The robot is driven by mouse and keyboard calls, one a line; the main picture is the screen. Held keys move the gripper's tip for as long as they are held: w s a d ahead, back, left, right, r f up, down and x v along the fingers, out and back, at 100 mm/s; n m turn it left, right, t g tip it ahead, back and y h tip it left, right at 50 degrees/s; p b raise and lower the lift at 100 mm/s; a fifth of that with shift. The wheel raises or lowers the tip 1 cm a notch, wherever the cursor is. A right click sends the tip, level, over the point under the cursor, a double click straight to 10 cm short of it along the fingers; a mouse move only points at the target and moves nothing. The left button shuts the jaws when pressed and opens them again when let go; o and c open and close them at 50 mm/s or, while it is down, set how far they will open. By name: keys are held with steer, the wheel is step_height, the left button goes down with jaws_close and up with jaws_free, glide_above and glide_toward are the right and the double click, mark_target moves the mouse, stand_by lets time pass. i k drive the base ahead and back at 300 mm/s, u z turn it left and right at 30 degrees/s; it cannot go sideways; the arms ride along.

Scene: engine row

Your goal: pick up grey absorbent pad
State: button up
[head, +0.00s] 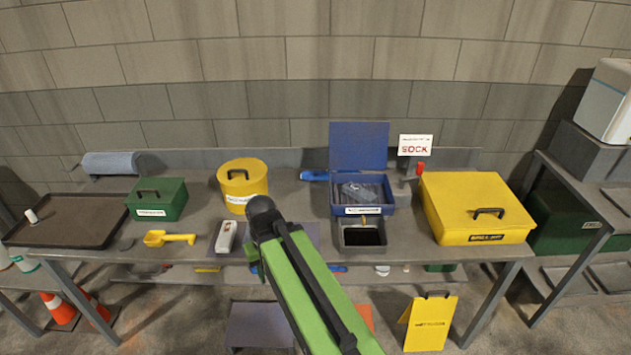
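An open blue box (389,207) stands on the bench right of centre with its lid up against the wall. Greyish flat items (362,191) lie inside it; they may be absorbent pads, but they are too small to tell. A grey roll (111,162) lies at the back left of the bench. My green arm reaches up from the bottom, ending in a black joint in front of the bench's middle, left of the blue box. My gripper's fingers do not show, and the arm hides part of the bench.
On the bench (290,185) are a green box (170,205), a yellow round tub (241,189), a yellow scoop (168,238), a dark tray (75,222), a small grey bin (343,237) and a large yellow case (470,205). A yellow floor sign (428,325) stands in front.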

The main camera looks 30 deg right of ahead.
mark_target(364, 196)
steer(key=u, duration=0.3)
steer(key=i, duration=0.95)
steer(key=u, duration=0.05)
